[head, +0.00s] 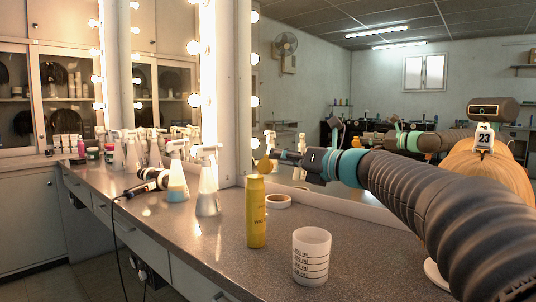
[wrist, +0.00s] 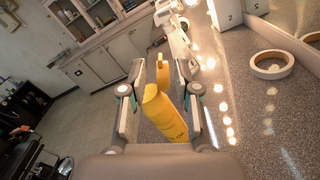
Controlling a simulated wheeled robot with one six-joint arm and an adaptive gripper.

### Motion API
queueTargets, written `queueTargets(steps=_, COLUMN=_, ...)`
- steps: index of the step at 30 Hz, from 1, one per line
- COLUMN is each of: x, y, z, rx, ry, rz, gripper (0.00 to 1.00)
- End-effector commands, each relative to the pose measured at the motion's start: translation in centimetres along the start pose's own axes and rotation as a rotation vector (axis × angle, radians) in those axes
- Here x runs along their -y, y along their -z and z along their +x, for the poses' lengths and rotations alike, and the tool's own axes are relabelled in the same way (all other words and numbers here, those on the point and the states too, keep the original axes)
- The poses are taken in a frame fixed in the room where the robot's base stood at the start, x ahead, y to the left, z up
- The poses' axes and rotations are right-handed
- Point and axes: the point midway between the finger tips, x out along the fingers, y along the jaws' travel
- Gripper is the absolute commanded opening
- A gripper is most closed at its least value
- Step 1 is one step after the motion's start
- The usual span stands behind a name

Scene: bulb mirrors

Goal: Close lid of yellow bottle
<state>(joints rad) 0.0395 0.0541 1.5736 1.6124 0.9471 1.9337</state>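The yellow bottle (head: 256,215) stands upright on the grey counter. Its yellow lid (head: 264,165) is raised above the bottle's top. In the wrist view, the bottle (wrist: 166,115) stands just beyond my gripper's palm, and the lid (wrist: 162,66) sticks up at its far side. My gripper (head: 277,155) is beside the lid in the head view, coming from the right. In the wrist view, my gripper (wrist: 160,75) has its fingers apart, with the lid between them in the picture. I cannot tell whether a finger touches the lid.
A white measuring cup (head: 311,258) stands right of the bottle, near the front. A tape roll (head: 278,201) lies behind it. White spray bottles (head: 207,190) stand to the left. The lit mirror wall bounds the counter at the back. A wig head (head: 485,165) is at right.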

Motion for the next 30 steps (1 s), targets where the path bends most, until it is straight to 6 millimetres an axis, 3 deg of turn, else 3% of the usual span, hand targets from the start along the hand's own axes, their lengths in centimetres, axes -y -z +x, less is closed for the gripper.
queueTargets(steps=3, x=-0.1, y=0.0, z=2.1, rx=-0.001, ry=-0.002, rz=0.000, gripper=0.31)
queueTargets(steps=9, x=0.0, y=-0.1, z=4.3, rx=0.000, ry=0.000, rz=0.000, gripper=0.31)
queueTargets(steps=21, x=0.0, y=0.0, z=5.0, rx=0.000, ry=0.001, rz=0.000, gripper=0.31)
queueTargets(steps=22, x=0.0, y=0.0, z=5.0, rx=0.000, ry=0.001, rz=0.000, gripper=0.29)
queueTargets(steps=25, x=0.0, y=0.0, z=5.0, rx=0.000, ry=0.001, rz=0.000, gripper=0.04)
queueTargets(steps=26, x=0.0, y=0.0, z=5.0, rx=0.000, ry=0.001, rz=0.000, gripper=0.00)
queueTargets(steps=30, x=0.0, y=0.0, z=5.0, rx=0.000, ry=0.001, rz=-0.001, gripper=0.00)
